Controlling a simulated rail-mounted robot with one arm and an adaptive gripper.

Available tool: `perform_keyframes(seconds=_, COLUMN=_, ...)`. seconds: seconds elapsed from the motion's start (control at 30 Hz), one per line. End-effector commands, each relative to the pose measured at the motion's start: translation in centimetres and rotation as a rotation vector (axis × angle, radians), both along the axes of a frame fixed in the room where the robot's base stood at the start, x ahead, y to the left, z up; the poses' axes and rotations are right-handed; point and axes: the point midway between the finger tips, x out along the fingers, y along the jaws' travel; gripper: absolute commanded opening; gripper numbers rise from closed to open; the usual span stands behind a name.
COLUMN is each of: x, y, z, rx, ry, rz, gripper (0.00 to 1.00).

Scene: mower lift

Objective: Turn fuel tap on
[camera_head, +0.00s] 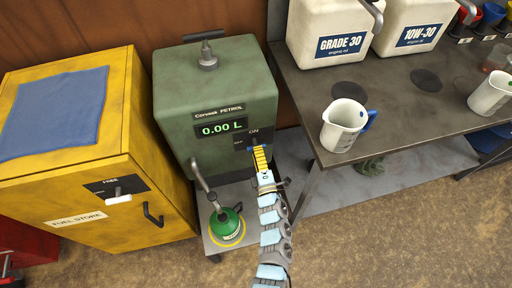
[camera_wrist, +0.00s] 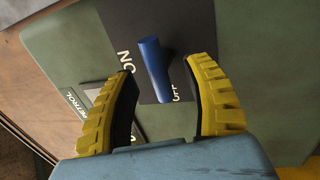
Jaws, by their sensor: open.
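The fuel tap is a blue lever (camera_wrist: 155,70) on a dark plate marked ON and OFF, on the front of the green petrol dispenser (camera_head: 180,100). In the wrist view the lever lies between the ON and OFF words; which one it is set to I cannot tell. My gripper (camera_wrist: 168,88) is open, with its yellow ribbed fingers on either side of the lever. A gap shows on each side. In the head view my gripper (camera_head: 259,158) is at the dispenser's front, just below the ON mark, and hides most of the tap. The display (camera_head: 221,129) reads 0.00 L.
A green fuel can (camera_head: 226,222) stands below the dispenser's nozzle hose. The yellow fuel store cabinet (camera_head: 90,150) is at left, with a blue cloth (camera_head: 55,112) on top. The dark bench (camera_head: 400,100) at right holds oil jugs and a measuring jug (camera_head: 343,125).

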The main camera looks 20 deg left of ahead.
Motion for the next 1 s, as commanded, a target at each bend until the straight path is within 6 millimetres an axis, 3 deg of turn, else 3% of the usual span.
perform_keyframes(seconds=0.23, x=1.5, y=1.1, z=0.4, rx=0.000, ry=-0.002, rz=0.001, gripper=0.51)
perform_keyframes(seconds=0.6, x=1.7, y=1.3, z=0.5, rx=-0.001, ry=-0.001, rz=0.001, gripper=0.51)
perform_keyframes(seconds=0.63, x=1.7, y=1.3, z=0.5, rx=-0.001, ry=-0.001, rz=0.001, gripper=0.48)
perform_keyframes(seconds=0.8, x=1.7, y=1.3, z=0.4, rx=-0.001, ry=-0.001, rz=0.000, gripper=0.00)
perform_keyframes(seconds=1.0, x=1.7, y=1.3, z=0.4, rx=0.000, ry=0.001, rz=0.000, gripper=0.00)
